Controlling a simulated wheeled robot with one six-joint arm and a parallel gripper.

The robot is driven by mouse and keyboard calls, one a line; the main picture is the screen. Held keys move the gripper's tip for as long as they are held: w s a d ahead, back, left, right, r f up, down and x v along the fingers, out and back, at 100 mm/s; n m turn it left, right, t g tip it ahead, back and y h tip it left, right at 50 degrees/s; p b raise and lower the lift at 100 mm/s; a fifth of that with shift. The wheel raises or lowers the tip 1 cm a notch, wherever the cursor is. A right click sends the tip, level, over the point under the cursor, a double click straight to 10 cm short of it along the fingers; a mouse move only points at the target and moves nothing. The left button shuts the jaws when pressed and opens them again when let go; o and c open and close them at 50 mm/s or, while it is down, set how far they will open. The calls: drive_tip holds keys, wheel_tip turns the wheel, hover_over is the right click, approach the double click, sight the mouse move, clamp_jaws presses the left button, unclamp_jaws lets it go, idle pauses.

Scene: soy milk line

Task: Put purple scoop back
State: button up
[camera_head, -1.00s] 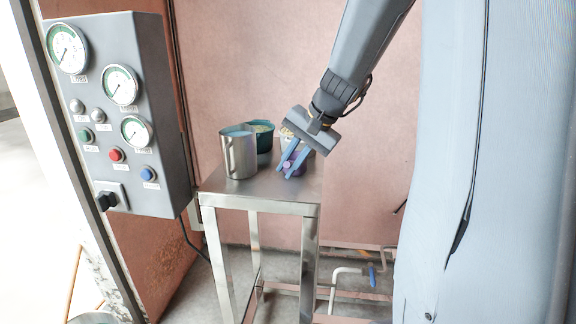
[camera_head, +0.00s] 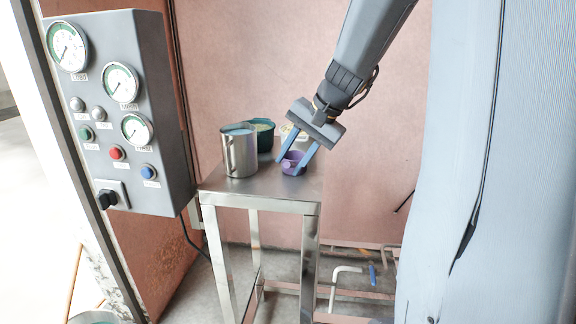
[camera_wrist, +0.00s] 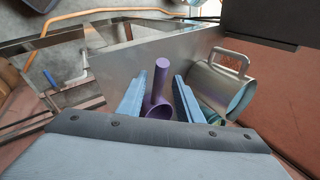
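The purple scoop (camera_head: 291,162) stands on the steel table (camera_head: 262,190), towards its right side. In the wrist view its handle (camera_wrist: 161,80) points up the picture between my two blue fingers, and its cup is partly hidden by my gripper body. My gripper (camera_head: 287,169) is open, with its fingers spread on either side of the scoop. The wrist view shows gaps between the scoop handle and both fingers of my gripper (camera_wrist: 159,82).
A metal pitcher (camera_head: 240,157) stands left of the scoop. A control box (camera_head: 125,115) with gauges is at the left. The table's front is clear.

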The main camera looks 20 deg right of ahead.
drive_tip(key=b+v, duration=0.1)
drive_tip(key=v, duration=0.9)
